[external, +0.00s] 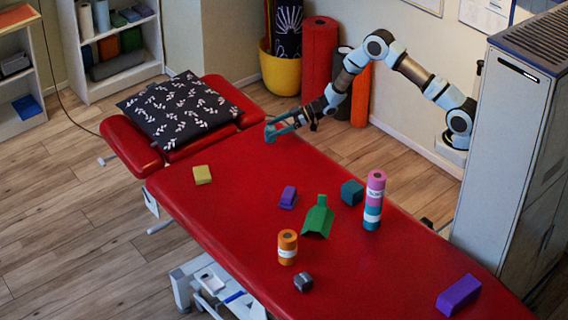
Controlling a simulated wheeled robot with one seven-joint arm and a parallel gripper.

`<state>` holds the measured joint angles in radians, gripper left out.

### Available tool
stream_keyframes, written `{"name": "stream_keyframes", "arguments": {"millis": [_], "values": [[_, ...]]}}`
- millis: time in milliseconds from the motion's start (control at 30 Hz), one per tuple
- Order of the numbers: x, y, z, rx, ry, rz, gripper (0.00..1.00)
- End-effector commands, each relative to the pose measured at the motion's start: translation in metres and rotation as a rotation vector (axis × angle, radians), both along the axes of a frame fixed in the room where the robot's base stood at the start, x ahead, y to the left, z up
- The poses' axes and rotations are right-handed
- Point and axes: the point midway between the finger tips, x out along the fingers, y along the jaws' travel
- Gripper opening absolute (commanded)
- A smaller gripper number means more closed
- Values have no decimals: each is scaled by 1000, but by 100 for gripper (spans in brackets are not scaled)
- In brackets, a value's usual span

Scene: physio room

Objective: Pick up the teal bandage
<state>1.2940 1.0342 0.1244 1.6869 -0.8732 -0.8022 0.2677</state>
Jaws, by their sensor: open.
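The teal bandage (372,223) is an upright roll with a pale label band, standing on the red treatment table right of its middle. A pink bandage roll (376,181), also with a pale band, stands upright on top of it, so the teal roll's top is covered. My gripper (272,131) is above the far part of the table, near the pillow, well to the left of and behind the stacked rolls. Its pale blue fingers are open, and I see nothing between them.
A dark teal block (352,192) sits close left of the stack. A green wedge-like piece (318,218), purple block (288,197), orange roll (287,247), grey block (303,282), yellow block (202,174) and large purple block (458,295) are spread on the red table (240,220).

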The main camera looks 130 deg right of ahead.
Motion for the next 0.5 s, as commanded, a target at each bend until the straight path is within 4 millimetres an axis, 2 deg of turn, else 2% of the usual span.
{"name": "stream_keyframes", "arguments": {"millis": [300, 500], "values": [[36, -18, -16, 0, 0, 1, 91], [41, -20, -18, 1, -1, 1, 91]]}}
